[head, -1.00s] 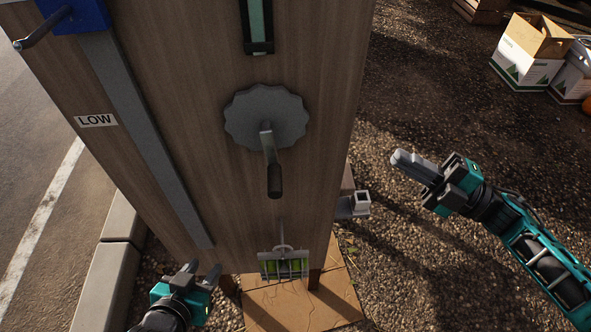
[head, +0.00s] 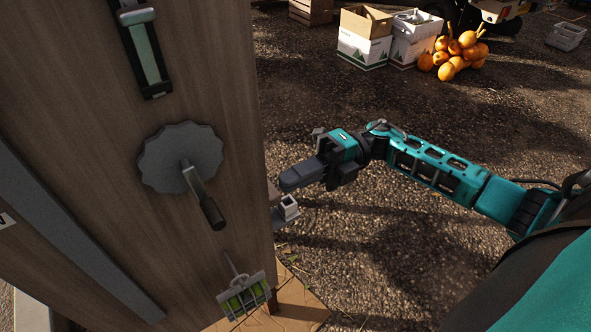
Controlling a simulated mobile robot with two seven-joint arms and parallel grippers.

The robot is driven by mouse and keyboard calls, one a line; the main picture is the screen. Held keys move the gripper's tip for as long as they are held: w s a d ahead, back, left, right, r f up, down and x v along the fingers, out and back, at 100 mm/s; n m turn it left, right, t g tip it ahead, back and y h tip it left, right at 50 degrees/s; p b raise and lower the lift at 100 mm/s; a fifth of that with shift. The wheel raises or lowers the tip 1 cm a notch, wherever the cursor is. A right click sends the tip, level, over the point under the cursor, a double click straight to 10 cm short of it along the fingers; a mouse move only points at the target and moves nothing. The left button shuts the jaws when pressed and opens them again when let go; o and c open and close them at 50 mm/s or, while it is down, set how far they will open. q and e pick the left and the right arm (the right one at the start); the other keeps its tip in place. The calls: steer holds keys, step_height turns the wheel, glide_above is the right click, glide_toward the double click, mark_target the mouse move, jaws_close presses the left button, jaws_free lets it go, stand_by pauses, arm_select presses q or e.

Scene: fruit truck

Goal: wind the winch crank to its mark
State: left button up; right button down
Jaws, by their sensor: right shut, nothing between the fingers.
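The winch crank (head: 196,181) is a grey metal arm with a dark handle (head: 212,213), mounted on a grey scalloped disc (head: 158,163) on the wooden panel. The arm slants down to the right from the disc's middle. I cannot make out a mark on the disc. My right gripper (head: 285,184) is shut and empty, to the right of the panel's edge and apart from the crank handle. My left gripper is outside the view.
The wooden panel (head: 60,120) carries a green gauge (head: 147,55) above the disc, a grey strip (head: 70,240) at left and a green-filled holder (head: 243,297) below. Boxes (head: 364,40) and pumpkins (head: 455,50) stand far back on gravel.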

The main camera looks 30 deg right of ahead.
steer(key=p, duration=0.2)
glide_toward(195, 182)
steer(key=s+a+f, duration=0.3)
steer(key=a+f, duration=0.1)
steer(key=a, duration=0.1)
steer(key=shift+w+a+f, duration=0.1)
steer(key=shift+f, duration=0.15)
steer(key=shift+a+f+y+b, duration=0.2)
steer(key=shift+a+y+b, duration=0.45)
steer(key=shift+b, duration=0.5)
steer(key=shift+a, duration=0.1)
steer(key=shift+f, duration=0.1)
